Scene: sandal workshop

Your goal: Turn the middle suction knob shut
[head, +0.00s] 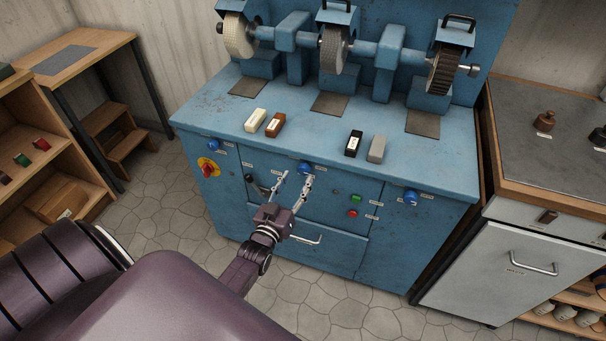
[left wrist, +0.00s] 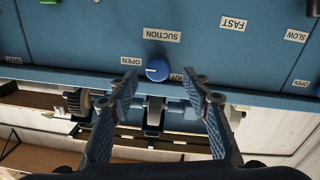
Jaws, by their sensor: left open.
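The middle suction knob (head: 304,168) is a round blue knob on the upper front of the blue grinding machine. In the left wrist view the same knob (left wrist: 158,70) shows between my fingertips, with a white line on it pointing toward the OPEN label (left wrist: 131,61). The label on its other side is partly covered by a finger. My left gripper (head: 296,179) is open in front of the panel, one finger on each side of the knob; I cannot tell whether either finger touches it. My right gripper is not in view.
Other blue knobs sit at left (head: 213,145) and right (head: 410,198). A red switch (head: 208,169), a black lever (head: 263,186), green and red buttons (head: 354,205) and a drawer handle (head: 306,240) are on the front. Blocks lie on the machine's top.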

